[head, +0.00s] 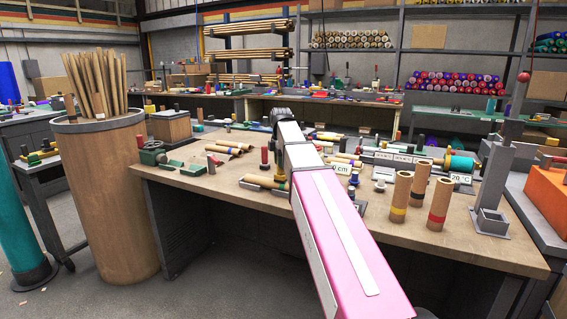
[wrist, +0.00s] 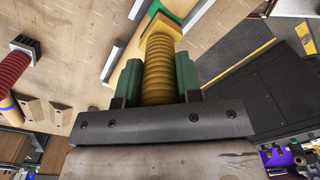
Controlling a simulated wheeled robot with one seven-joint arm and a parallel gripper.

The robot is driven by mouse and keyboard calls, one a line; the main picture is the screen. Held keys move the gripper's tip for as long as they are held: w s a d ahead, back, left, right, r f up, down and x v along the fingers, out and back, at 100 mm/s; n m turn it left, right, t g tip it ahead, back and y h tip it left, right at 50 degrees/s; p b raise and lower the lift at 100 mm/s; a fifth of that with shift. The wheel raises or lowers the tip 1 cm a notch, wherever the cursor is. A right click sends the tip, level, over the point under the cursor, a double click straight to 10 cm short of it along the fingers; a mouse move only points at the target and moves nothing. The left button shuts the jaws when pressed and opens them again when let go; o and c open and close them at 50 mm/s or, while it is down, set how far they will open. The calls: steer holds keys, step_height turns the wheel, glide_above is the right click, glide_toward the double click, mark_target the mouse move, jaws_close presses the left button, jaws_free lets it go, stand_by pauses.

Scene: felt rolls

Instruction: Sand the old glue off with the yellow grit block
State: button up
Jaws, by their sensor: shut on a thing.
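In the wrist view, my gripper (wrist: 157,82) is shut on a yellow ribbed handle (wrist: 158,62), with one green finger on each side. A yellow block-like part (wrist: 165,25) shows at the handle's far end, with a bit of green beside it. I take this to be the yellow grit block. Its working face and any contact with a surface are hidden. Old glue cannot be made out in either view.
A red ribbed handle (wrist: 14,66) stands at the wrist view's left. In the head view, standing cardboard tubes (head: 440,204) are right of my arm, and a grey post stand (head: 490,190) is farther right. Rolls (head: 222,149) and a green tool (head: 153,153) lie to the left.

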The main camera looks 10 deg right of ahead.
steer(key=shift+a, duration=0.1)
steer(key=shift+r, duration=0.8)
steer(key=shift+w+r, duration=0.1)
steer(key=shift+r, duration=2.4)
